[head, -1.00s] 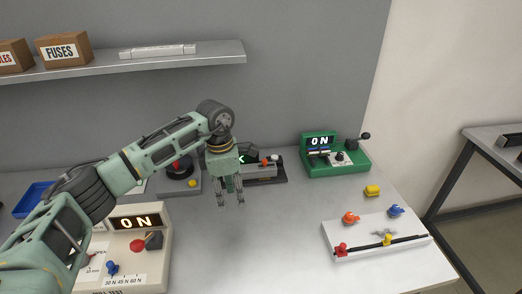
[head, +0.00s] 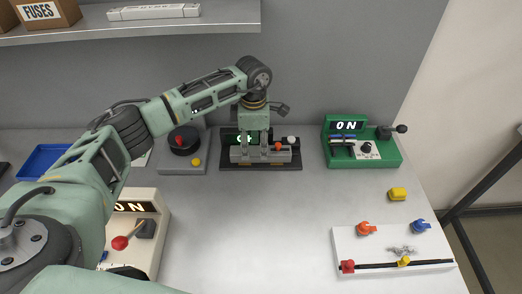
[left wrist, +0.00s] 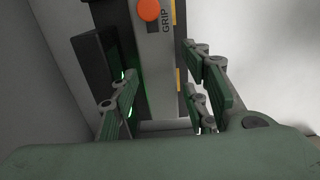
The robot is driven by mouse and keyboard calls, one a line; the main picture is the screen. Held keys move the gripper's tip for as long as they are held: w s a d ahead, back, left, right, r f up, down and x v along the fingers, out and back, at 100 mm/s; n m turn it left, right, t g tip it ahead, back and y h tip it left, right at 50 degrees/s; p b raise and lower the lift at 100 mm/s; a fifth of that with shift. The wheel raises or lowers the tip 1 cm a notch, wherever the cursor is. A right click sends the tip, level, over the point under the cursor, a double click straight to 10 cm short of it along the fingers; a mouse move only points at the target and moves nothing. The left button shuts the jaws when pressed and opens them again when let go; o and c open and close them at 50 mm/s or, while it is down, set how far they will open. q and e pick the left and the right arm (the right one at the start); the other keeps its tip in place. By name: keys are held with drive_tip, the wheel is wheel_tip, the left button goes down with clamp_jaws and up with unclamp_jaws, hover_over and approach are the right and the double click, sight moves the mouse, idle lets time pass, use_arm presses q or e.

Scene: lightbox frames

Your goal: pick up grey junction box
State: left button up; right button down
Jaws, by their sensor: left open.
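A grey block with an orange-red knob and a white knob, which I take for the grey junction box (head: 287,156), sits on a black base at the back of the bench. My left gripper (head: 254,153) is open and points down at it, in front of a green-lit display. In the left wrist view the open fingers (left wrist: 163,98) stand on either side of the grey body (left wrist: 155,60), which bears an orange knob and the word GRIP. I cannot tell whether the fingers touch it. My right gripper is not in view.
A grey unit with a black dial (head: 183,163) stands close left. A green ON unit (head: 361,150) stands to the right. A shelf (head: 220,22) hangs above. The bench middle is clear.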

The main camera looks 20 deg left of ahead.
sight(255, 149)
use_arm(q)
wheel_tip(255, 149, down, 3)
drive_tip(key=shift+w+f+p, duration=0.1)
drive_tip(key=shift+f+p, duration=0.1)
drive_tip(key=shift+p, duration=0.15)
drive_tip(key=shift+c, duration=0.3)
drive_tip(key=c, duration=0.9)
clamp_jaws()
drive_tip(key=shift+r, duration=0.2)
